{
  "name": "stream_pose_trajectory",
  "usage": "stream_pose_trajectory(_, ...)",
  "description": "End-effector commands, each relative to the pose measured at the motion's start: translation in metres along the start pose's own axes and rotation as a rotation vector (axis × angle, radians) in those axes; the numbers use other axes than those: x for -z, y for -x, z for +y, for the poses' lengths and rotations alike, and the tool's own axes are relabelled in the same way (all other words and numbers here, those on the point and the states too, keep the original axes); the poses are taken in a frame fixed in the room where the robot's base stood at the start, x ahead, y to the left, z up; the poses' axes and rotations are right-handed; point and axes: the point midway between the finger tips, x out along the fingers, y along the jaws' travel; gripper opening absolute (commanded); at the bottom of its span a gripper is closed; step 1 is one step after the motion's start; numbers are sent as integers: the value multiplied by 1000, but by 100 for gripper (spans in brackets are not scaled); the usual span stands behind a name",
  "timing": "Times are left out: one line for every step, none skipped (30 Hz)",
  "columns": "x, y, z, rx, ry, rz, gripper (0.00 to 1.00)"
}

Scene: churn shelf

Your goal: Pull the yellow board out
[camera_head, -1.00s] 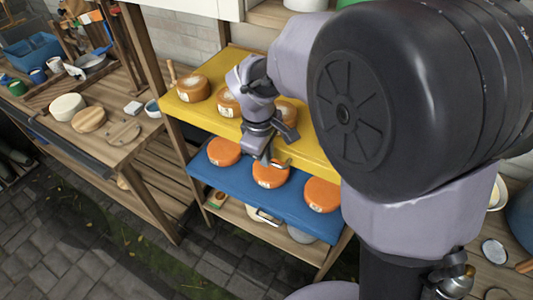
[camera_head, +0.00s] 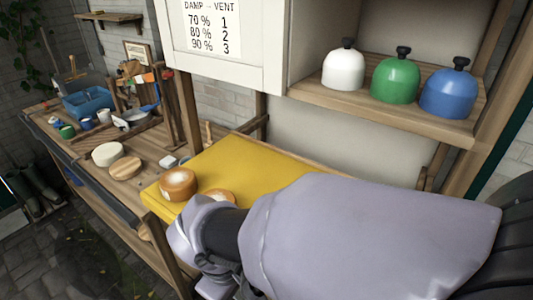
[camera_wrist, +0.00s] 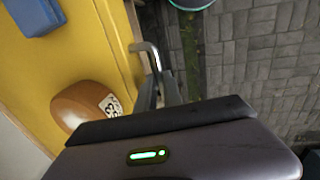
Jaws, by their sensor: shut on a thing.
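The yellow board (camera_head: 255,158) lies on the shelf frame in the head view, with brown-orange cheese wheels on it; one (camera_head: 178,184) stands clear and another (camera_head: 217,197) is partly covered by my arm. The wrist view shows the board (camera_wrist: 75,58) from close by, with a grey metal handle (camera_wrist: 150,50) on its edge. My gripper (camera_wrist: 160,88) is shut on this handle. A labelled wheel (camera_wrist: 78,106) sits on the board near it. In the head view my arm hides the fingers, the handle and the board's front right part.
White, green (camera_head: 396,80) and blue domed covers stand on an upper shelf. A wooden side table (camera_head: 75,140) with pale discs is at the left. A blue block (camera_wrist: 33,14) shows in the wrist view. Paved floor is beyond the board's edge.

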Motion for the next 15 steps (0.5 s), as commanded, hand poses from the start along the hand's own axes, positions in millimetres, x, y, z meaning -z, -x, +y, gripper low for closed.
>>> stream_pose_trajectory(1, 1, -6, 0, 2, 2, 0)
stream_pose_trajectory(1, 2, -9, 0, 3, 2, 0)
stream_pose_trajectory(1, 3, -12, 0, 2, 2, 0)
stream_pose_trajectory(1, 3, -14, 0, 1, 1, 0)
stream_pose_trajectory(1, 3, -16, 0, 1, 1, 0)
stream_pose_trajectory(1, 4, -18, 0, 1, 1, 0)
stream_pose_trajectory(1, 4, -20, 0, 1, 1, 0)
stream_pose_trajectory(1, 4, -21, 0, 1, 1, 0)
stream_pose_trajectory(1, 4, -22, 0, 0, 1, 0)
stream_pose_trajectory(1, 5, -22, 0, 0, 1, 0)
stream_pose_trajectory(1, 5, -22, 0, -1, 1, 0)
stream_pose_trajectory(1, 5, -23, 0, -1, 1, 0)
stream_pose_trajectory(1, 5, -23, 0, -1, 1, 0)
stream_pose_trajectory(1, 5, -23, 0, -1, 1, 0)
stream_pose_trajectory(1, 5, -23, 0, -1, 1, 0)
